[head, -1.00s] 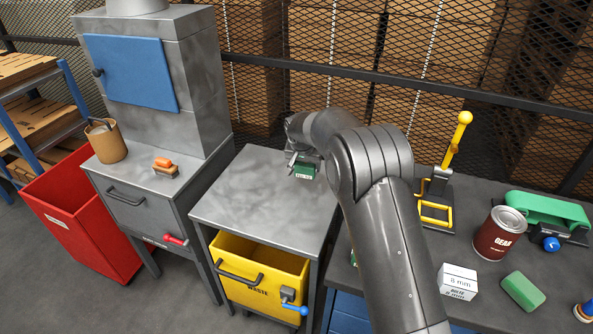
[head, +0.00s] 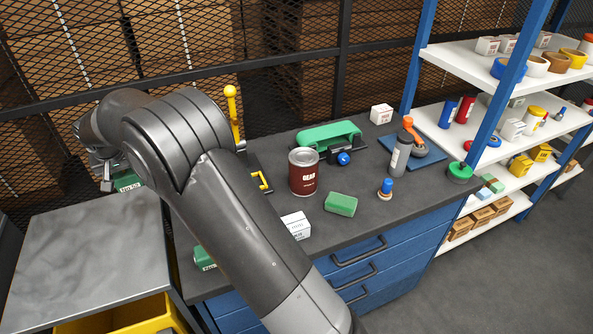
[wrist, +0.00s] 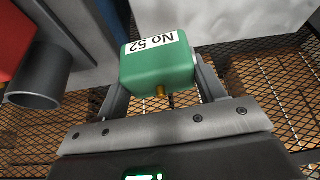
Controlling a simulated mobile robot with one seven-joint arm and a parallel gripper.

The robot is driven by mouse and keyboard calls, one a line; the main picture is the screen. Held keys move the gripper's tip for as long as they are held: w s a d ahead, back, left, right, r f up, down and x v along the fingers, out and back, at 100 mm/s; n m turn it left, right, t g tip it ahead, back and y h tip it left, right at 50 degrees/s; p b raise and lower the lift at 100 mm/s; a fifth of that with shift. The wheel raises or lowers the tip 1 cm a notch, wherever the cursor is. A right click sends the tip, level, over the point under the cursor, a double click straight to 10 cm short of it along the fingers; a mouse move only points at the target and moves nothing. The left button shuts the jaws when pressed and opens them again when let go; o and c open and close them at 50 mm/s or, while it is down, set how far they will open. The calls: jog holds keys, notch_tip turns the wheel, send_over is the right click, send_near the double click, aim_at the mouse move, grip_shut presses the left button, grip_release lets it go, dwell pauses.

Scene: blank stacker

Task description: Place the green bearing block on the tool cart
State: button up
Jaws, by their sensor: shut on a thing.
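My gripper (wrist: 162,78) is shut on a green block (wrist: 155,62) with a white "No 52" label and a small brass-coloured stub. The fingers sit on either side of it. In the head view the held block (head: 127,181) is partly hidden by my gripper and arm, above the back of a grey metal-topped table (head: 85,250). A second green block with a pale label (head: 204,258) is at the front left of the dark bench, partly covered by my arm. No surface is marked as the tool cart, so I cannot tell which it is.
The dark bench (head: 400,205) with blue drawers holds a red gear can (head: 303,172), a white box (head: 296,225), a plain green block (head: 341,204), a grey bottle (head: 400,158) and a yellow-handled tool (head: 233,110). Shelves (head: 480,75) stand right. The grey top is largely clear.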

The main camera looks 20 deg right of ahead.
aim_at(127, 171)
jog(key=r, duration=1)
jog(key=shift+d, duration=0.4)
jog(key=s+d+r, duration=0.1)
jog(key=s+d, duration=0.4)
jog(key=d, duration=0.4)
jog(key=s+d+r, duration=0.1)
jog(key=s+d, duration=0.4)
jog(key=d, duration=0.4)
jog(key=s+d+r, duration=0.2)
jog(key=s+d, duration=0.2)
jog(key=d, duration=0.5)
jog(key=s+d+f+m, duration=0.1)
jog(key=s+d+f, duration=0.1)
jog(key=s+d, duration=0.45)
jog(key=s+d+f, duration=0.3)
jog(key=s+d, duration=0.1)
jog(key=s, duration=0.5)
jog(key=w+a+f, duration=0.1)
jog(key=a+f, duration=0.2)
jog(key=w+a+f, duration=0.2)
jog(key=a+f, duration=0.2)
jog(key=w+a+f, duration=0.1)
jog(key=a+f, duration=0.2)
jog(key=f, duration=0.1)
jog(key=shift+w+a+f, duration=0.25)
jog(key=shift+w+a, duration=0.1)
jog(key=shift+a, duration=0.05)
jog(key=shift+f, duration=2)
